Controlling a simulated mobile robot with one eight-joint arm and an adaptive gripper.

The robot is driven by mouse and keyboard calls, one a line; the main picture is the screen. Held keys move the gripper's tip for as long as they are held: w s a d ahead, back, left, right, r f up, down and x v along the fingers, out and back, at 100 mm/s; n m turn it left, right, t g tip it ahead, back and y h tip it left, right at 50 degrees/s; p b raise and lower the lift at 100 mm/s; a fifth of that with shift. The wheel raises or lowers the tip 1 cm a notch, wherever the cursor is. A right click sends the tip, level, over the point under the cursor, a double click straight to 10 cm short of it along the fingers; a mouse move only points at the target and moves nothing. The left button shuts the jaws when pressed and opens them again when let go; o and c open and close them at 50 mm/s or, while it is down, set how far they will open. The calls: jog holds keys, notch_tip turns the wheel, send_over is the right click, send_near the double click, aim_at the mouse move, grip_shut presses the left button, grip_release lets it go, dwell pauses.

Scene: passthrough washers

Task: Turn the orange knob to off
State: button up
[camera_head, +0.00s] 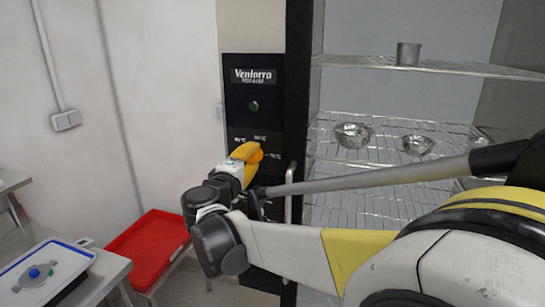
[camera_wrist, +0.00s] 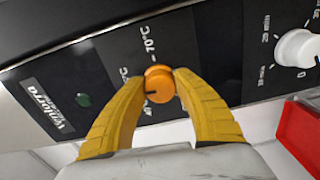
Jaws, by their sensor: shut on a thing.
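The orange knob (camera_wrist: 159,84) sits on the black control panel (camera_wrist: 110,60), with a dark pointer mark on its face and temperature labels around it. In the head view only part of the orange knob (camera_head: 257,156) shows, behind my gripper. My gripper (camera_wrist: 160,88) has its two yellow fingers on either side of the knob, with the tips against it, shut on it. In the head view my gripper (camera_head: 246,153) reaches the panel below the green button. The exact setting the pointer marks is hard to read.
A green button (camera_head: 253,106) is above the knob. A white knob (camera_wrist: 298,48) is on the panel in the wrist view. An open cabinet with wire shelves (camera_head: 350,145) holding metal bowls is at right. A red tray (camera_head: 148,238) and a blue-rimmed tray (camera_head: 75,247) are at left.

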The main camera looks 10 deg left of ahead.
jog(key=n, duration=0.6)
jog(key=shift+r, duration=0.1)
jog(key=n, duration=0.6)
jog(key=shift+w+r+n, duration=0.1)
jog(key=shift+n, duration=0.3)
jog(key=n, duration=0.6)
jog(key=shift+a+p, duration=0.1)
jog(key=shift+p, duration=0.2)
jog(key=n, duration=0.5)
jog(key=shift+n, duration=0.4)
jog(key=o, duration=1.2)
